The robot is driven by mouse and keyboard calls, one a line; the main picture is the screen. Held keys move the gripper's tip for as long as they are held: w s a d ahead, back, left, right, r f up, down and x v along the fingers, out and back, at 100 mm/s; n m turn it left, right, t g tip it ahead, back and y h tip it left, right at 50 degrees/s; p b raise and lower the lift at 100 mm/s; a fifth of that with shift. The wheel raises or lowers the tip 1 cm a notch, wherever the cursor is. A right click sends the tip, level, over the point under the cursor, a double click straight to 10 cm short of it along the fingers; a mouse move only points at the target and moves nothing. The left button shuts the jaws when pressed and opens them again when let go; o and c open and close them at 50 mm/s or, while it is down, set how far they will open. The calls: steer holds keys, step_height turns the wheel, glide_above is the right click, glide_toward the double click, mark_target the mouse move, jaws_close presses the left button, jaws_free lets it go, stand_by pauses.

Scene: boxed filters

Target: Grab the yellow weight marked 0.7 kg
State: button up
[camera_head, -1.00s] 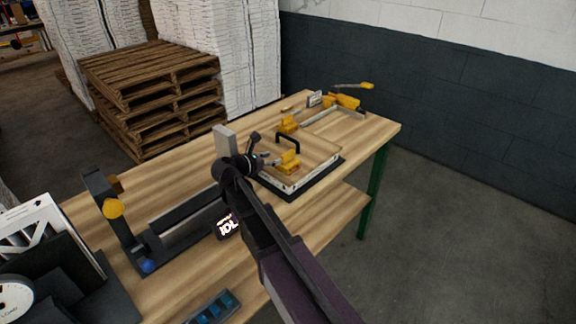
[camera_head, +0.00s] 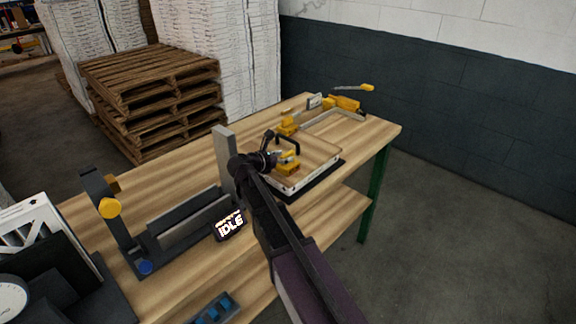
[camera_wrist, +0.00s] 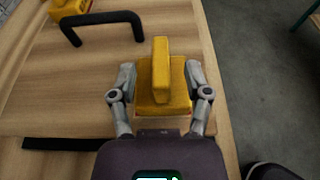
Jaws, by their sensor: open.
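A yellow weight (camera_wrist: 165,88) with an upright grip tab sits on a wooden board (camera_wrist: 100,110). No mark can be read on it. My gripper (camera_wrist: 161,76) is open in the wrist view, with one finger on each side of the weight; I cannot tell whether they touch it. In the head view the same weight (camera_head: 288,169) shows just right of my gripper (camera_head: 278,159). A second yellow weight (camera_head: 288,123) sits farther back, partly showing in the wrist view (camera_wrist: 68,9).
A black handle (camera_head: 288,139) stands on the board close to the weight. A grey upright plate (camera_head: 222,150), a dark fixture (camera_head: 180,235) and a display reading IDLE (camera_head: 230,226) are on the bench to the left. Open floor lies right.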

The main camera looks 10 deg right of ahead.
mark_target(291, 154)
steer(key=shift+b+x, duration=0.5)
steer(key=shift+x, duration=1.6)
jaws_close()
